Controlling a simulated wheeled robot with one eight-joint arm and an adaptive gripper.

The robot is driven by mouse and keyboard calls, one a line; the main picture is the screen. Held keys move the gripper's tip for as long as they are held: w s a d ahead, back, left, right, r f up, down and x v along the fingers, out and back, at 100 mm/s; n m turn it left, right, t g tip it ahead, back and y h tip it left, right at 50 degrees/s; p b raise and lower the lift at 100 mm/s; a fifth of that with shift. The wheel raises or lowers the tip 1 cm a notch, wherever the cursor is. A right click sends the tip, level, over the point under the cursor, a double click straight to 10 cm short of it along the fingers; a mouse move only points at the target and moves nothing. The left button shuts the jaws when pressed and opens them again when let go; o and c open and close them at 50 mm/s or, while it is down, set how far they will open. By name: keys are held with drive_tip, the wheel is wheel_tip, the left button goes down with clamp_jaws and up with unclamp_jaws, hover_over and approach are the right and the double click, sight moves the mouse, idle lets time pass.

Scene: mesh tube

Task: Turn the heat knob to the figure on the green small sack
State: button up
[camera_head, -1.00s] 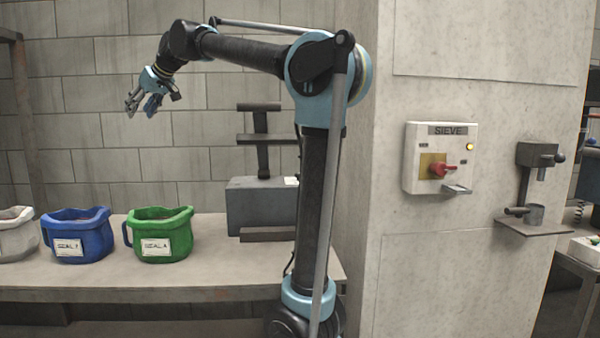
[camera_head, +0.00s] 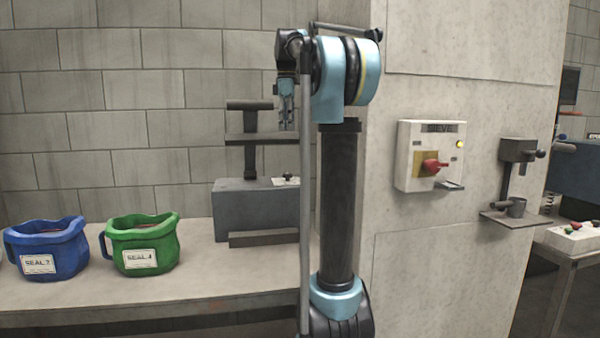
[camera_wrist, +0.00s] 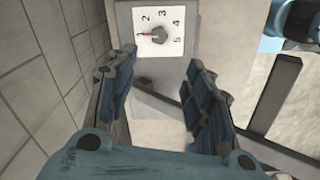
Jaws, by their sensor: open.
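The green small sack (camera_head: 145,245) stands on the bench in the head view. Its white label (camera_head: 140,260) appears to read "SEAL 4". The heat dial is a white plate (camera_wrist: 171,50) with figures from 1 to 5 in the wrist view, with a small knob (camera_wrist: 158,35) at its middle. The knob's pointer seems to be toward the 1 side, but it is too small to be sure. In the head view the plate (camera_head: 287,181) lies on the grey machine. My gripper (camera_head: 287,118) hangs above the machine, open and empty. In the wrist view its fingers (camera_wrist: 160,65) are apart, short of the dial.
The grey machine (camera_head: 250,212) has an upright post with crossbars (camera_head: 250,140) close to my gripper. A blue sack (camera_head: 45,250) stands left of the green one. A SIEVE box (camera_head: 415,155) with a red switch is on the pillar at right. The bench front is clear.

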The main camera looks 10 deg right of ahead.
sight(288, 173)
wheel_tip(288, 173, down, 17)
drive_tip(key=shift+w+d+f, duration=0.1)
idle(0.6)
